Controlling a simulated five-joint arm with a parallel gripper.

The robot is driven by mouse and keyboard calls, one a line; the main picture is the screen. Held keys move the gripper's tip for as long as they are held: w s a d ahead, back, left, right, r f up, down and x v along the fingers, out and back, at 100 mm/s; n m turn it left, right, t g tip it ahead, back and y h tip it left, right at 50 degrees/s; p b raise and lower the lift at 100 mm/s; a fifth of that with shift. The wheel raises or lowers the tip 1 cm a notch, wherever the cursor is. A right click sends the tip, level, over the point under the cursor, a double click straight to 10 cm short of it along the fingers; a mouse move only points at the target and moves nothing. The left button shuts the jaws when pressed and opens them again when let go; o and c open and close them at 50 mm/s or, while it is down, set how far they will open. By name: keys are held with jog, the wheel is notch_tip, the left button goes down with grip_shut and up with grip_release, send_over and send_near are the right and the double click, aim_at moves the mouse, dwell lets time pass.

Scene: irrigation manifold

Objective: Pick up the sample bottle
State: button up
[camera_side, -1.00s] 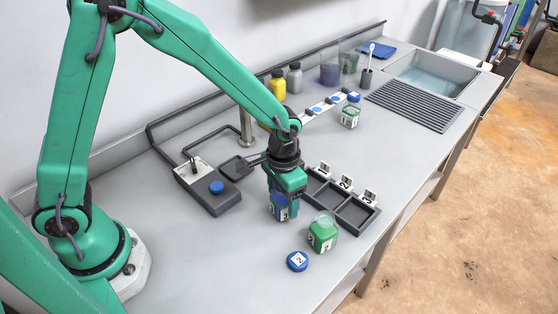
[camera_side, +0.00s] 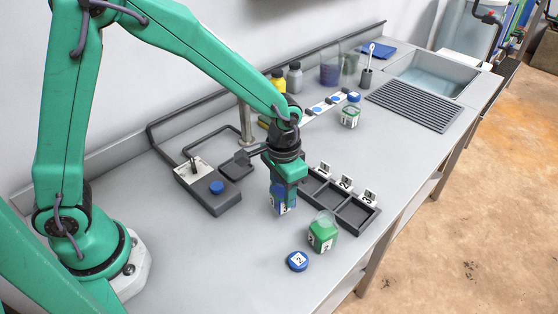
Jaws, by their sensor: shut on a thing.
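My gripper (camera_side: 284,193) points straight down and is shut on a small sample bottle (camera_side: 281,208) with blue contents and a white label. The bottle is upright and looks slightly above the counter; its upper part is hidden by the gripper. A second bottle (camera_side: 323,233), with green contents and a number label, stands open to the right and in front of my gripper.
A blue cap (camera_side: 297,261) lies near the front. A dark three-compartment tray (camera_side: 368,221) with numbered tags is right of my gripper. A grey box with a blue button (camera_side: 217,187) is at left. The counter's front (camera_side: 225,265) is free.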

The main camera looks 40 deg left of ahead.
jog(key=shift+r, duration=0.85)
jog(key=s+d+r, duration=0.6)
jog(key=s+d, duration=0.1)
jog(key=s, duration=0.2)
jog(key=shift+r, duration=0.4)
jog(key=shift+d, duration=0.2)
jog(key=w+d+n, duration=0.2)
jog(key=w+d, duration=0.7)
jog(key=d, duration=0.2)
jog(key=shift+w+d+r+n, duration=0.2)
jog(key=shift+d+r+n, duration=0.1)
jog(key=shift+r+n, duration=0.1)
jog(key=w+a+f, duration=0.5)
jog(key=w+f, duration=0.2)
jog(key=w, duration=0.3)
jog(key=shift+w+a, duration=0.15)
jog(key=shift+a, duration=0.2)
jog(key=shift+f, duration=0.15)
jog(key=shift+f, duration=1.9)
